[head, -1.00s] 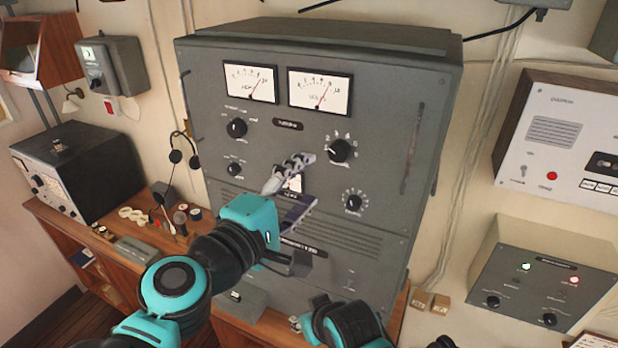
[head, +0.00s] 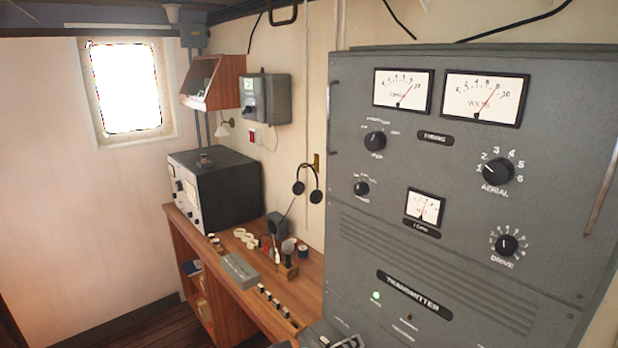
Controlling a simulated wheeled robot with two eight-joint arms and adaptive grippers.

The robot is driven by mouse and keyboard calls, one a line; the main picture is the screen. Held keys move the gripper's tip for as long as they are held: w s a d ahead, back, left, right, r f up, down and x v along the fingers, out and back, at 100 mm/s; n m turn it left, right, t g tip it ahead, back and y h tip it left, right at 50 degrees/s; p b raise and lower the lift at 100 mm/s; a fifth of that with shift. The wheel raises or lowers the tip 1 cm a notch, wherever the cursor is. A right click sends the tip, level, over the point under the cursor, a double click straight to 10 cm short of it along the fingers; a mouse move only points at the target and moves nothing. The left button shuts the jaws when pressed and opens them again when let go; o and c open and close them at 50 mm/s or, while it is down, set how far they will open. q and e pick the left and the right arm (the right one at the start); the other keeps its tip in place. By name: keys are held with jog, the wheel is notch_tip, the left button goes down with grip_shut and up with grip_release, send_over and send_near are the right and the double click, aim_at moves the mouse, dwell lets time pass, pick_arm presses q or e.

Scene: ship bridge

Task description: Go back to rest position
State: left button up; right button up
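Neither of my grippers can be made out in the head view, and no teal arm part shows. The tall grey transmitter cabinet (head: 455,200) fills the right side. Its face has a large left meter (head: 402,90), a volts meter (head: 485,99), a small lower meter (head: 424,207), an aerial knob (head: 497,171) and a drive knob (head: 507,245). A green lamp (head: 375,295) glows near the transmitter label.
A wooden desk (head: 235,300) runs along the wall, with a black radio box (head: 215,190), a grey block (head: 239,270) and small items. A headset (head: 308,185) hangs on the wall. A window (head: 128,90) is at left. A cut-off grey object sits at the bottom edge.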

pick_arm(q)
jog(key=s+a+f+y+b, duration=0.1)
jog(key=a+f+y+b, duration=0.2)
jog(key=f, duration=0.8)
jog(key=s+a+f+m+g+y+b, duration=0.1)
jog(key=s+a+f+y+b, duration=0.1)
jog(key=a+f+b, duration=0.4)
jog(key=s+a+f+m+g+y+b, duration=0.1)
jog(key=a+f+b, duration=0.4)
jog(key=a+f, duration=0.8)
notch_tip(320, 180, down, 3)
jog(key=s+y, duration=0.1)
jog(key=y, duration=0.1)
jog(key=shift+s+a+f+y+b, duration=0.2)
jog(key=shift+a+y+b, duration=0.1)
jog(key=shift+a+y, duration=0.1)
pick_arm(e)
notch_tip(320, 180, down, 17)
pick_arm(q)
jog(key=shift+d, duration=0.1)
